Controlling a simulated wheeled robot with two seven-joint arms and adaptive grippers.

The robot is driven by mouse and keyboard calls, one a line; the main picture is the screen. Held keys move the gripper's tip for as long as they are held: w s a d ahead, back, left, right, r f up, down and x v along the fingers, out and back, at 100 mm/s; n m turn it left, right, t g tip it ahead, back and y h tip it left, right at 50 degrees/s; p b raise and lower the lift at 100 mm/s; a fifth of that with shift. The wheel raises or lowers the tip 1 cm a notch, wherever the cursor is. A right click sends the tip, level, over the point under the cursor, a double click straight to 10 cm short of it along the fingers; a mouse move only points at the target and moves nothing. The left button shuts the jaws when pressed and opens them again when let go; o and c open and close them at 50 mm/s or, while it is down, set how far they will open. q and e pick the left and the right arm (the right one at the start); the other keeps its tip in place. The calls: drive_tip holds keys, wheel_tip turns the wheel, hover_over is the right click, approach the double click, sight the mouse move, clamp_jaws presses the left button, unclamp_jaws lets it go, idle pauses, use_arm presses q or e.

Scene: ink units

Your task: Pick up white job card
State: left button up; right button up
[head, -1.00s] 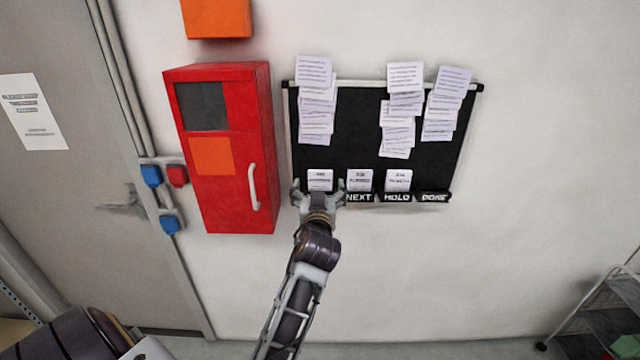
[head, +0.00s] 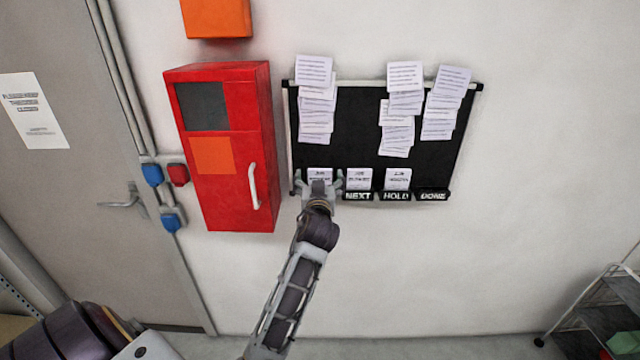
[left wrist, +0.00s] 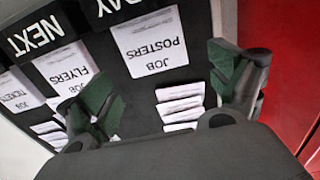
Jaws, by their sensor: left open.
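Three white job cards stand in a row along the bottom of the black board. The leftmost card (head: 319,174) is at my left gripper (head: 320,184) in the head view, its lower part hidden by the gripper. In the left wrist view this card (left wrist: 150,42) appears upside down and reads "JOB POSTERS". The open left gripper (left wrist: 163,70) has one finger to each side of it, apart from it. The middle card (head: 359,178), reading "JOB FLYERS" in the left wrist view (left wrist: 65,66), and the right card (head: 397,179) stand to the right in the head view. My right gripper is not in view.
The black board (head: 350,130) has several pinned paper sheets (head: 316,105) above. A red cabinet (head: 238,190) with a handle juts out close to the left. Wall below the board is clear.

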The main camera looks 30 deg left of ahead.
sight(320, 171)
use_arm(q)
drive_tip(key=shift+r+p+x, duration=0.15)
drive_tip(key=shift+p+x, duration=0.2)
drive_tip(key=shift+x, duration=0.4)
drive_tip(key=shift+r+p+x, duration=0.15)
drive_tip(key=shift+p+x, duration=0.15)
drive_tip(key=shift+x, duration=1.4)
drive_tip(key=shift+f, duration=0.15)
drive_tip(key=shift+d, duration=0.1)
drive_tip(key=c, duration=1.1)
